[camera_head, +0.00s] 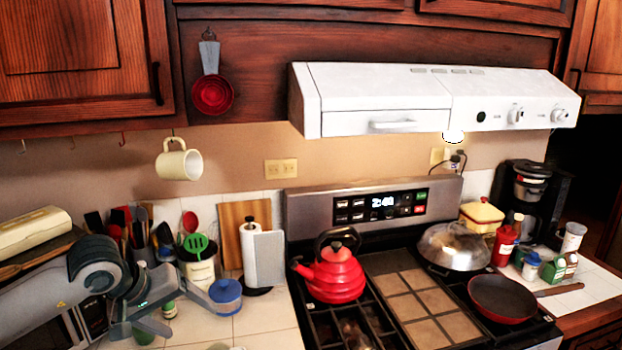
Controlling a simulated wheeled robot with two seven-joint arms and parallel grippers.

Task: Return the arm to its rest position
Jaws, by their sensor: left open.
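My left arm (35,298) comes in from the left edge over the left counter. My left gripper (191,318) is open, with its two grey fingers apart and nothing seen held between them. It is in front of the utensil crock and close to the blue lidded bowl (226,297) in the picture; I cannot tell whether it touches anything. My right gripper and arm are not in view.
A red kettle (334,277) and a red pan (502,299) sit on the stove. A cream mug (179,164) hangs under the cabinet. The utensil crock (201,273) and paper towel roll (262,257) stand behind. The counter (262,318) right of the gripper is mostly clear.

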